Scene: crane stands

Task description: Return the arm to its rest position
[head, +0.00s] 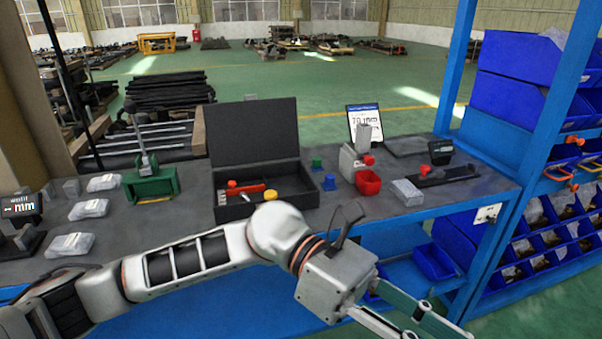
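My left arm (190,262) comes in from the left and stretches across the front of the workbench (420,210). My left gripper (418,322) is at the bottom, right of centre, in front of the bench edge. Its two fingers are spread apart with nothing visible between them; the tips run near the bottom edge of the picture. My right arm and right gripper are not in view.
An open black case (254,132) with tools stands behind my arm. A blue rack (500,200) with bins rises at the right.

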